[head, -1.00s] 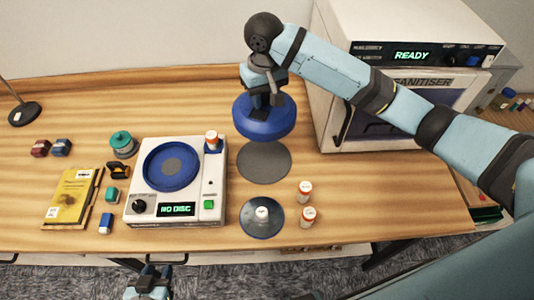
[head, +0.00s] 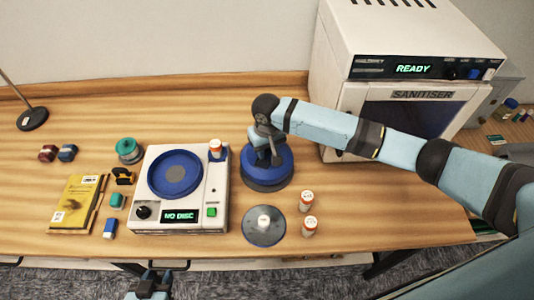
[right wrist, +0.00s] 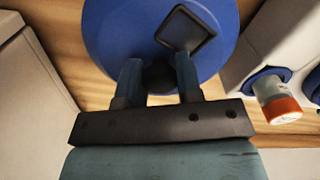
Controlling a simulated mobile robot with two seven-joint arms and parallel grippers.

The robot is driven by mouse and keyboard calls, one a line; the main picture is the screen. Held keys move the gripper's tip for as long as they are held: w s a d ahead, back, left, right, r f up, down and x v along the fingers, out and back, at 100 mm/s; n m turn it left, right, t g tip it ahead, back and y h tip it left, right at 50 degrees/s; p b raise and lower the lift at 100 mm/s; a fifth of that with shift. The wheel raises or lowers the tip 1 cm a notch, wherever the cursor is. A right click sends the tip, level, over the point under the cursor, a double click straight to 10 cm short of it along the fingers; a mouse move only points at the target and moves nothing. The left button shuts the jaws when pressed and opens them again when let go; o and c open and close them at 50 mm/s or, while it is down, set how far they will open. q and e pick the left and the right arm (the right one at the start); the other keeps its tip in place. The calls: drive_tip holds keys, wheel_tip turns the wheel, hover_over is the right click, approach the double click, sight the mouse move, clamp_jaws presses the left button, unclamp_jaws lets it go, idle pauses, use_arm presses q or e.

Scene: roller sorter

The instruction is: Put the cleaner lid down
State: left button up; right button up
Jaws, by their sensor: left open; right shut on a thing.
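The round blue cleaner lid (head: 281,168) is in the middle of the table, right of the NO DISC machine. It also fills the top of the right wrist view (right wrist: 115,35). My right gripper (head: 264,157) is shut on the dark knob (right wrist: 160,77) on the lid, one finger on each side. The lid is level and at or just above the grey round spot on the table; I cannot tell if it touches. A grey band shows below its blue top. My left gripper (head: 150,285) is open and empty below the table's front edge.
The white NO DISC machine (head: 190,222) stands close left of the lid. A disc with a white knob (head: 264,238) and two orange-capped bottles (head: 306,199) (head: 309,226) are in front and to the right. The white sanitiser (head: 345,100) stands behind right.

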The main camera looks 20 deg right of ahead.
sight(267, 155)
drive_tip(key=shift+f, duration=1.45)
drive_tip(key=o, duration=1)
drive_tip(key=shift+f, duration=0.15)
drive_tip(key=shift+c, duration=0.2)
wheel_tip(267, 155, up, 12)
drive_tip(key=shift+r+b, duration=0.2)
drive_tip(key=shift+b, duration=0.15)
